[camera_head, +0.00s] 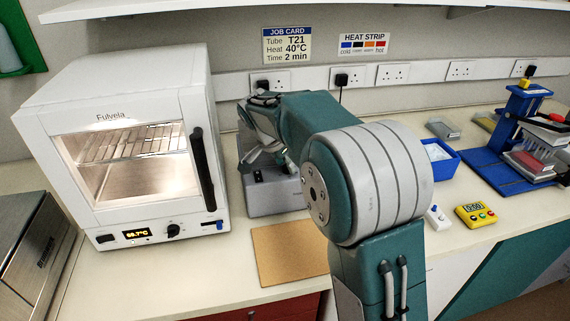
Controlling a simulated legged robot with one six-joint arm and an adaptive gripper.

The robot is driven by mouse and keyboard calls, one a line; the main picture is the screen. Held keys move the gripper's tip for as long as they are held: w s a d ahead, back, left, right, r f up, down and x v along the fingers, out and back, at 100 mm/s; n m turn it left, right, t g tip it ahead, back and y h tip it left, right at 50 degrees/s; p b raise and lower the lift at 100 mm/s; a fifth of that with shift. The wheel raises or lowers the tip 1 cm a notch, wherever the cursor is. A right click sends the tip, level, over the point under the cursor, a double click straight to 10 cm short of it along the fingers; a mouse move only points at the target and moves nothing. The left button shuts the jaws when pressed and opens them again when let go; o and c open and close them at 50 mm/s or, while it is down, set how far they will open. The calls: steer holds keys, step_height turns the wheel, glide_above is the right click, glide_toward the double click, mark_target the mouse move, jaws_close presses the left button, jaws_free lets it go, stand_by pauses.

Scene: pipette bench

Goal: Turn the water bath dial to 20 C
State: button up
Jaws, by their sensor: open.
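A grey box-shaped unit (272,199) stands on the bench just right of the white oven; it may be the water bath, but my arm covers much of it. Its dial and any reading cannot be made out. My gripper (262,158) is at the far end of my arm, over the top of this unit. It is open, with nothing seen between its fingers. Whether it touches the unit cannot be told.
The white Fulvela oven (120,219) at the left has a lit display (137,233) and a black knob (173,230). A brown mat (285,254) lies in front. A blue tub (441,160), yellow timer (475,214) and blue press stand (482,166) are right.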

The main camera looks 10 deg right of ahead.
steer(key=shift+d+f, duration=0.15)
jaws_close()
steer(key=shift+n, duration=0.4)
steer(key=n, duration=0.2)
steer(key=n+t+y, duration=0.1)
steer(key=n, duration=0.1)
steer(key=shift+d+n+t+y, duration=0.1)
steer(key=shift+n+t+y, duration=0.2)
steer(key=shift+n, duration=0.1)
steer(key=n+y, duration=0.1)
steer(key=n, duration=0.2)
steer(key=n+y, duration=0.1)
steer(key=n, duration=0.2)
steer(key=shift+s+d+t, duration=0.1)
steer(key=shift+t, duration=0.2)
steer(key=shift+n, duration=0.3)
jaws_free()
